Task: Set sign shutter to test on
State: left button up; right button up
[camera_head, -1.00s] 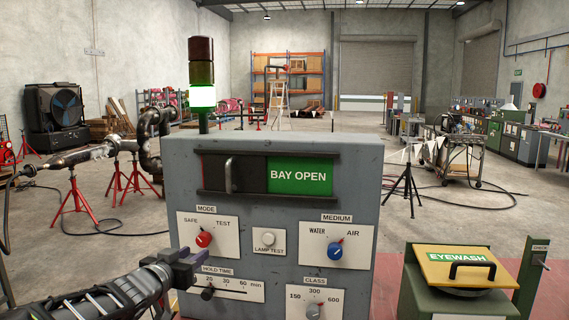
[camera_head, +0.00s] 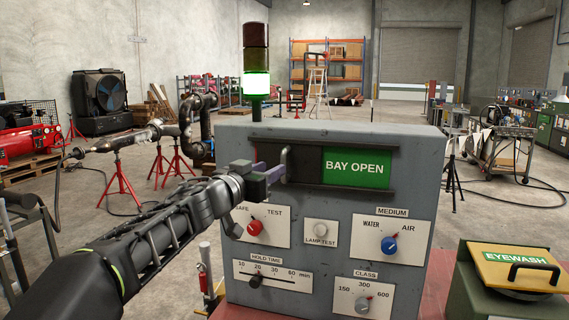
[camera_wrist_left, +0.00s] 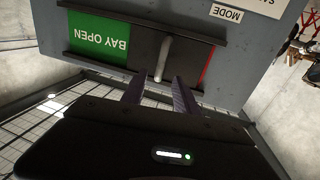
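The sign shutter (camera_head: 304,164) is a dark sliding plate in the slot at the top of the grey panel. It stands at the left, leaving the green BAY OPEN sign (camera_head: 357,168) uncovered. Its upright bar handle (camera_head: 285,163) also shows in the left wrist view (camera_wrist_left: 164,56). My left gripper (camera_head: 272,175) is at the handle, coming from the left. In the left wrist view its fingers (camera_wrist_left: 158,87) are apart, with the handle's near end between their tips; contact is not visible. My right gripper is not in view.
Below the slot are a red mode knob (camera_head: 254,226), partly hidden labels beside my gripper, a lamp test button (camera_head: 320,229), a blue medium knob (camera_head: 389,245), a hold time slider (camera_head: 257,281) and a class knob (camera_head: 363,304). A yellow-lidded eyewash box (camera_head: 513,266) stands at the right.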

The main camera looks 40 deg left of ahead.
aim_at(284, 160)
pick_arm(q)
jog(key=w, duration=0.5)
jog(key=w+a, duration=0.1)
jog(key=w, duration=0.1)
jog(key=shift+w, duration=0.35)
grip_shut()
dwell(1.1)
